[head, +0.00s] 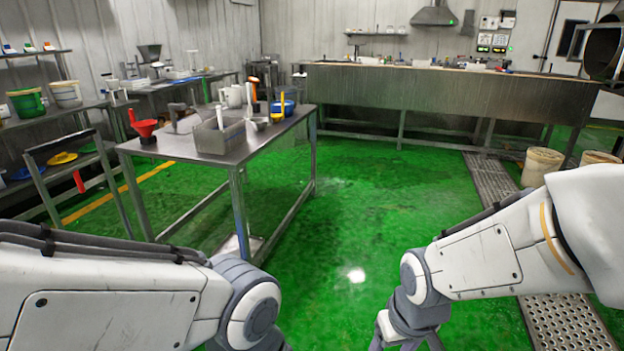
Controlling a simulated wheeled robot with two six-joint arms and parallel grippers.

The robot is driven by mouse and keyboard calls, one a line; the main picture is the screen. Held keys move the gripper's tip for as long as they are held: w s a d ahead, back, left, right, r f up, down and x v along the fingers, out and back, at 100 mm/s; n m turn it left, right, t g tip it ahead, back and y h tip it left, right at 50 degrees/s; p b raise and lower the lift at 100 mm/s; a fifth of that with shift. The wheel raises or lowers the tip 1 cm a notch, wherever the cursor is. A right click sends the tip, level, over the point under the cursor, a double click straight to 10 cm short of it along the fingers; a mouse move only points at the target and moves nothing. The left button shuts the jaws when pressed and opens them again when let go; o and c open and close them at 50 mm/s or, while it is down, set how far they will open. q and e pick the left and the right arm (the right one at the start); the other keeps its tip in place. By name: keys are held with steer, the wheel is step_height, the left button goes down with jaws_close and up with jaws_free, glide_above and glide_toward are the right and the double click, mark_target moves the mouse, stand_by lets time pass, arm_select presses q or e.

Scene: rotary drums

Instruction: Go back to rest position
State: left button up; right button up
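My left arm comes in from the left along the bottom edge. Its grey joint is near the bottom middle, and its gripper is below the picture and not seen. My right arm comes in from the right and bends down at a grey joint. The top of my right gripper (410,338) shows at the bottom edge. Its fingertips are cut off, so I cannot tell whether it is open or holds anything. Both arms are over the green floor (360,220), apart from the steel table (150,147).
A long trough (430,95) lines the back. Buckets (541,166) stand at right beside a floor grate (490,178). The middle floor is clear.

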steer(key=s+a+r+n+g+p, duration=0.1)
steer(key=s+a+r+n, duration=0.25)
steer(key=s, duration=0.25)
steer(key=s+a+r+n+g, duration=0.1)
steer(key=s+a+r+n, duration=0.1)
steer(key=s+a, duration=0.3)
step_height(320, 180, up, 14)
steer(key=p, duration=1.4)
steer(key=shift+r+p, duration=0.25)
steer(key=shift+p, duration=0.1)
